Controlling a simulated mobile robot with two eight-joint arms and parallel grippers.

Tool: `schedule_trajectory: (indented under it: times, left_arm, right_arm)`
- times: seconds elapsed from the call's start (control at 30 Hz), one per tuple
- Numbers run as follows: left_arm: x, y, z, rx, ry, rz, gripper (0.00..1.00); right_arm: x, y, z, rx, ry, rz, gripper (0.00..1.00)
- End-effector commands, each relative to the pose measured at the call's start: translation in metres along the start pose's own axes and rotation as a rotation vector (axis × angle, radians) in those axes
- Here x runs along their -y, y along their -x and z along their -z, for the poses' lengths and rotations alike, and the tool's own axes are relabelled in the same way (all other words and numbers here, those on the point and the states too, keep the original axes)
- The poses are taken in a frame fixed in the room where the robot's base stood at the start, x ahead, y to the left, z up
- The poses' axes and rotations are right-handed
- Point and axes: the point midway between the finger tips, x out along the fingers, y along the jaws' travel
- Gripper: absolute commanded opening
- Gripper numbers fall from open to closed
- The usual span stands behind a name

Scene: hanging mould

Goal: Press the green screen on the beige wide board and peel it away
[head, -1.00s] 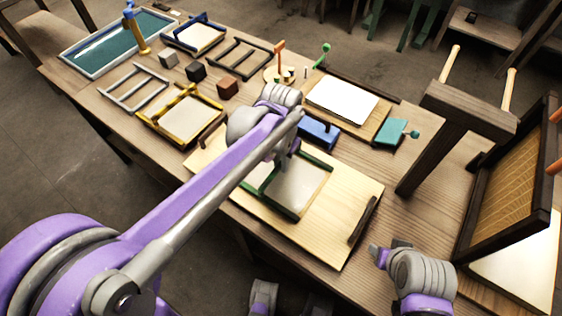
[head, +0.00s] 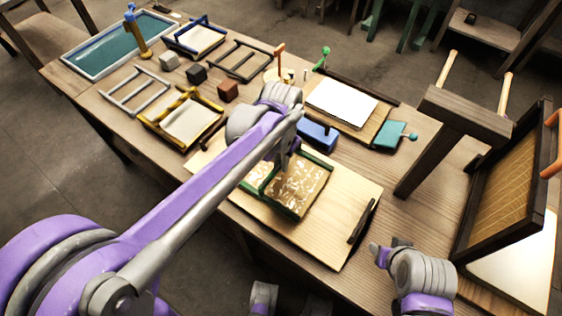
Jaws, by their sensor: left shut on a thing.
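The beige wide board (head: 330,235) lies on the near side of the table, with a dark bar at its right end and another near its far left. The green screen (head: 305,190) is on its middle, with green edges and a brown face mottled with cream patches. My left gripper (head: 287,160) is over the screen's far side and shut, apparently on the green frame; my arm hides the fingertips and part of the screen. Whether the screen lies flat or is slightly raised is unclear. My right gripper (head: 378,254) is low, right of the board, its fingers too unclear to judge.
A blue block (head: 318,133), a white-topped board (head: 342,102) and a teal paddle (head: 390,135) lie just beyond. A dark post stand (head: 418,155) and an upright dark-framed mould (head: 505,195) stand at right. Yellow and blue frames and small cubes fill the left.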

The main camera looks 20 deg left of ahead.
Motion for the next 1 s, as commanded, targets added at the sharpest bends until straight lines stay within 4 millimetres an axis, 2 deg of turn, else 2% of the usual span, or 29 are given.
schedule_trajectory:
  times: [0.43, 1.0]
  left_arm:
    - [0.000, 0.013, 0.000, -0.001, 0.000, 0.000, 0.00]
    - [0.000, 0.071, 0.001, -0.002, 0.000, 0.001, 0.00]
  right_arm:
    - [0.000, 0.009, 0.006, -0.004, 0.000, 0.000, 0.50]
    - [0.000, 0.045, 0.035, -0.024, 0.000, 0.000, 0.50]
